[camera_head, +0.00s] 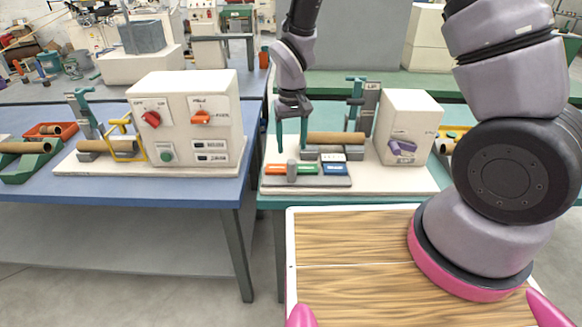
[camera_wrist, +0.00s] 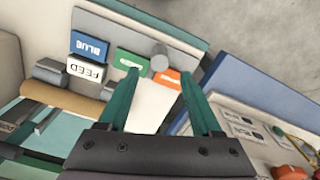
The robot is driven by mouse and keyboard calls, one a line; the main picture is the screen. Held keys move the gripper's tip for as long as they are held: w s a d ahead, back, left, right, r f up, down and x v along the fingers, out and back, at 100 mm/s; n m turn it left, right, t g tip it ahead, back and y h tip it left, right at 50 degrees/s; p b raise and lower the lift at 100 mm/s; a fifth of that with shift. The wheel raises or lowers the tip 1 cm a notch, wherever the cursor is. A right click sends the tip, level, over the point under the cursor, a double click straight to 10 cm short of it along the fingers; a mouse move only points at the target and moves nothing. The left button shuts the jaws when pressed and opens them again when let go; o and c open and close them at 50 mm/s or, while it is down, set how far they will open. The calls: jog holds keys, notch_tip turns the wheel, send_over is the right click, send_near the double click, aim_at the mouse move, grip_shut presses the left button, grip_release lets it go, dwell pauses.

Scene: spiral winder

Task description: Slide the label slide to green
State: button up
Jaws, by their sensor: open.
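The label slide is a grey track (camera_head: 322,182) along the front of the right-hand machine's white base. It carries an orange label (camera_head: 276,169), a green label (camera_head: 308,169) and a blue label (camera_head: 335,168) from left to right. Its round grey knob (camera_head: 292,171) stands between orange and green. The wrist view also shows the knob (camera_wrist: 160,57) between the green label (camera_wrist: 131,63) and the orange label (camera_wrist: 168,78). My gripper (camera_head: 291,150) points down, open and empty, around or just behind the knob. In the wrist view its teal fingers (camera_wrist: 161,74) are spread; contact cannot be told.
A white box with a purple handle (camera_head: 402,147) stands right. Another machine with a red knob (camera_head: 151,118) is on the blue table to the left.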

aim_at(292, 172)
notch_tip(292, 172, down, 10)
jog(key=shift+f, duration=0.25)
dwell(0.3)
grip_shut()
dwell(1.3)
